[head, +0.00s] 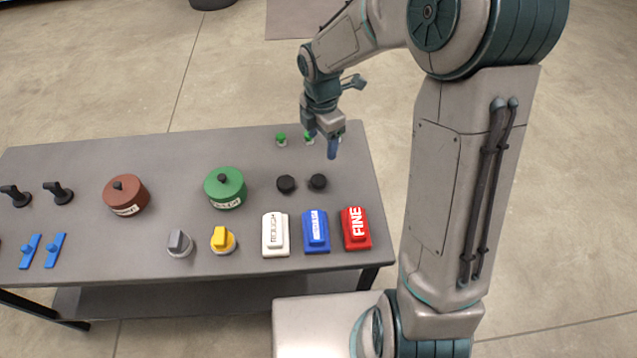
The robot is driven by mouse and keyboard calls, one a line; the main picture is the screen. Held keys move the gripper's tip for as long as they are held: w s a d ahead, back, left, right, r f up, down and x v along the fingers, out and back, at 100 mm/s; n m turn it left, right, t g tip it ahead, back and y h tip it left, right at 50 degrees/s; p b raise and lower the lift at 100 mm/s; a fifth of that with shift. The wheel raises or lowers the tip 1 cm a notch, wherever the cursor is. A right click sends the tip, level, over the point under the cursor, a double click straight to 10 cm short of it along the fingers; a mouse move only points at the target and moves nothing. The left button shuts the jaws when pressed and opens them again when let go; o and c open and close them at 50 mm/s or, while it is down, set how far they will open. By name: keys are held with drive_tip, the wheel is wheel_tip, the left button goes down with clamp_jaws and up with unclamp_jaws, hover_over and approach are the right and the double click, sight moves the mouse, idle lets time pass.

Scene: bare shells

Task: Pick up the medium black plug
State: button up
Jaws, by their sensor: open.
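Two round black plugs, the left one (286,184) and the right one (318,181), stand side by side on the grey table (160,160), right of the green pot. They look close in size, and I cannot tell which is the medium one. My gripper (322,146) is open and empty, with its blue fingers pointing down. In the picture it is just above the right black plug, over the far right part of the table. It is apart from both plugs.
Small green-topped pieces (281,139) stand by my gripper, partly hidden. White (275,235), blue (315,232) and red (355,229) labelled blocks line the near edge. A green pot (226,188), brown pot (126,195), grey knob (179,244) and yellow knob (223,241) stand left.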

drive_tip(key=n+b, duration=0.1)
hover_over(318, 180)
wheel_tip(318, 180, down, 10)
drive_tip(key=shift+r, duration=0.2)
drive_tip(key=shift+f, duration=3.05)
drive_tip(key=shift+c, duration=0.4)
drive_tip(key=c, duration=1)
